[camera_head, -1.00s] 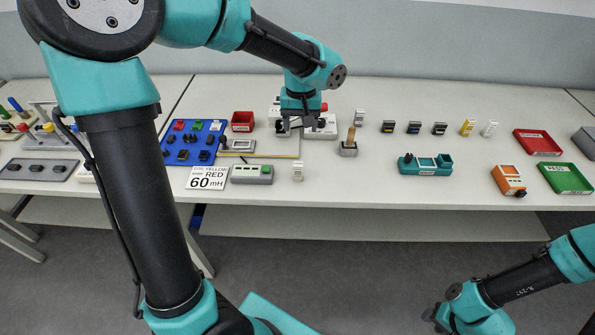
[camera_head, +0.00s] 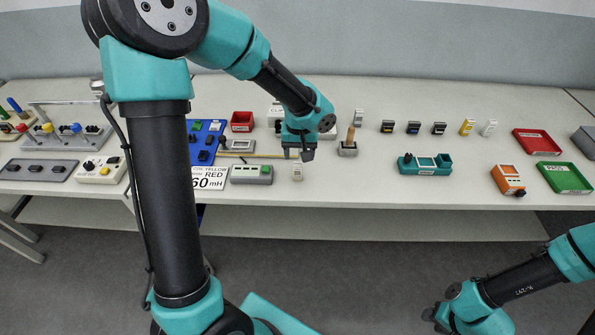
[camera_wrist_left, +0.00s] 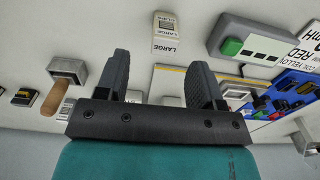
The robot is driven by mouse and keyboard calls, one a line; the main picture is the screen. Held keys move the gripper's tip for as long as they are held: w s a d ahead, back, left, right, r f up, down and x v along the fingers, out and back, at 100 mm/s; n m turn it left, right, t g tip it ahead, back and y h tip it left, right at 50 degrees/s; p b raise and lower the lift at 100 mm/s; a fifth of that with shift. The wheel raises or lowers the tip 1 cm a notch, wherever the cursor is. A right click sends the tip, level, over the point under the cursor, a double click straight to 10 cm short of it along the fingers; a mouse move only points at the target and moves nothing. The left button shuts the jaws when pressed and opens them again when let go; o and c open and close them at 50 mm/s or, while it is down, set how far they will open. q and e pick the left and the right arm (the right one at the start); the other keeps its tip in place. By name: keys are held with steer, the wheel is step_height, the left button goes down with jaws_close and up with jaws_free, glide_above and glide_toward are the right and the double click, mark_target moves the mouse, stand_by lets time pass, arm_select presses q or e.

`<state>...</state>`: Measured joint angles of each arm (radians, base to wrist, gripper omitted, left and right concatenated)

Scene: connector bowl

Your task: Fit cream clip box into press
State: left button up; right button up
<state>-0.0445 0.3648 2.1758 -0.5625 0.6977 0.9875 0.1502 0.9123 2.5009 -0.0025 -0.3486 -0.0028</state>
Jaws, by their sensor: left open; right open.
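The small cream clip box (camera_head: 297,172) stands on the table near its front edge. In the left wrist view, the cream box (camera_wrist_left: 165,33) shows a "LARGE" label and lies beyond the fingertips. My left gripper (camera_head: 299,155) is open and empty, just behind the box and apart from it. The pale press (camera_head: 276,112) appears to stand behind my left gripper, which hides most of it. My right gripper (camera_head: 437,315) is open at the lower right, away from the table.
A grey device with a green button (camera_head: 252,174) stands left of the box. A wooden-handled tool (camera_head: 349,144) stands to the right, behind it. A teal tray (camera_head: 425,165) is further right. The table between the box and that tray is clear.

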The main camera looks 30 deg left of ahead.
mark_target(298, 163)
arm_select(q)
steer(key=shift+s+a+f, duration=0.1)
steer(key=shift+a+f, duration=0.05)
steer(key=shift+f, duration=1.15)
steer(key=shift+s+a+f, duration=0.1)
steer(key=shift+f, duration=1.2)
steer(key=shift+w, duration=0.1)
steer(key=c, duration=1)
